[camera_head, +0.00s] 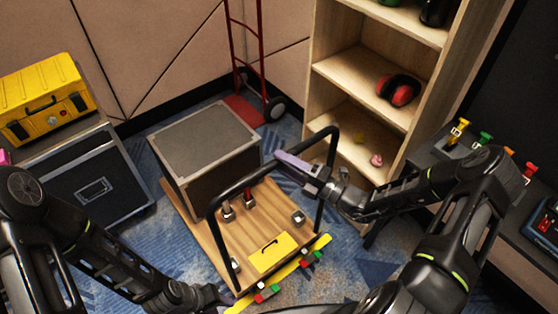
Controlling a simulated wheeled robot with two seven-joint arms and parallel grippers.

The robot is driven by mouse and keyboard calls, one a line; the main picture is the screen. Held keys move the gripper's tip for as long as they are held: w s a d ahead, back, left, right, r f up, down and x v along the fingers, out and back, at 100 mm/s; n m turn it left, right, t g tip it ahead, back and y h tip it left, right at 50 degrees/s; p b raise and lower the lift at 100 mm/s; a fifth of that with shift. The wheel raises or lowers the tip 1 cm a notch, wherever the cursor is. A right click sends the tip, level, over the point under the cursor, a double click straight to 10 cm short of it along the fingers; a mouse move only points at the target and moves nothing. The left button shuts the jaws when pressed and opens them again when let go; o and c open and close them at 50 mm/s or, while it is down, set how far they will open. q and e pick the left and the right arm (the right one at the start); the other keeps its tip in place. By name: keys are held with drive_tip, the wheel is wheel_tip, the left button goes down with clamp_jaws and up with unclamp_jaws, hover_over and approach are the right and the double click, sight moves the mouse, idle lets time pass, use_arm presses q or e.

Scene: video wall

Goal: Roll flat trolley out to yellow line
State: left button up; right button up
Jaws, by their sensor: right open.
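The flat trolley (205,237) has a wooden deck and stands on the blue carpet. Its black hoop handle (240,183) rises over the deck. The yellow line (318,246) runs along the deck's front edge, partly covered by red and green items. My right gripper (284,162) is open at the handle's top bar; I cannot tell whether it touches. My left gripper (222,299) is low at the front left corner, its jaws unclear.
A wooden shelf (328,58) with red ear defenders (398,90) stands behind on the right. A red hand truck (243,108) leans at the back wall. A black case (93,185) bearing a yellow toolbox (43,100) stands left. A dark bench (505,205) is at right.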

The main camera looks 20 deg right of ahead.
drive_tip(key=b+v, duration=0.1)
drive_tip(key=v, duration=0.5)
drive_tip(key=shift+s+d, duration=0.15)
drive_tip(key=shift+s, duration=0.05)
drive_tip(key=shift+f, duration=0.1)
